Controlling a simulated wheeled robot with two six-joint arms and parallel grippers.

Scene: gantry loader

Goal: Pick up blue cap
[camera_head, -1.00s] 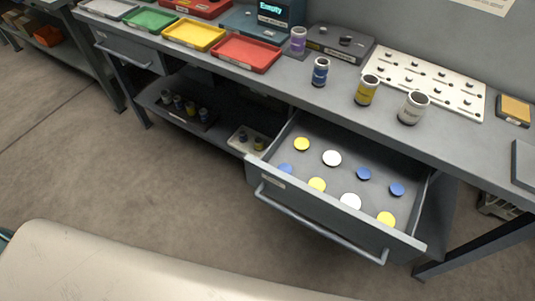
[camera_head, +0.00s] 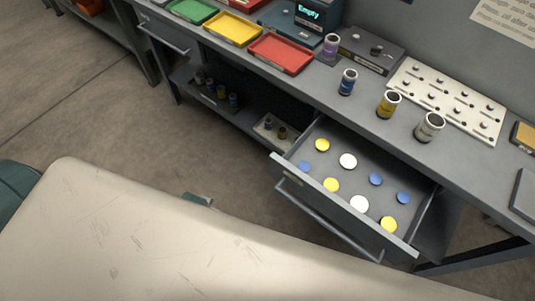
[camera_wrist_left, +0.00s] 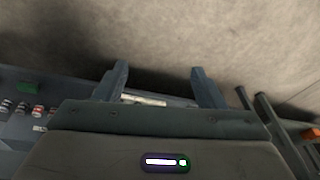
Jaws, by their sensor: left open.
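Three blue caps lie in the open drawer (camera_head: 345,226) in the head view. Nothing is between the fingers, and no cap shows in that view. My right gripper is not in view.
Yellow caps (camera_head: 322,145) and white caps (camera_head: 348,161) share the drawer. The bench (camera_head: 330,88) above holds coloured trays (camera_head: 281,53), several jars (camera_head: 389,103) and a white pegboard (camera_head: 449,98). A lower shelf (camera_head: 246,117) holds small jars. Floor is clear left of the drawer.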

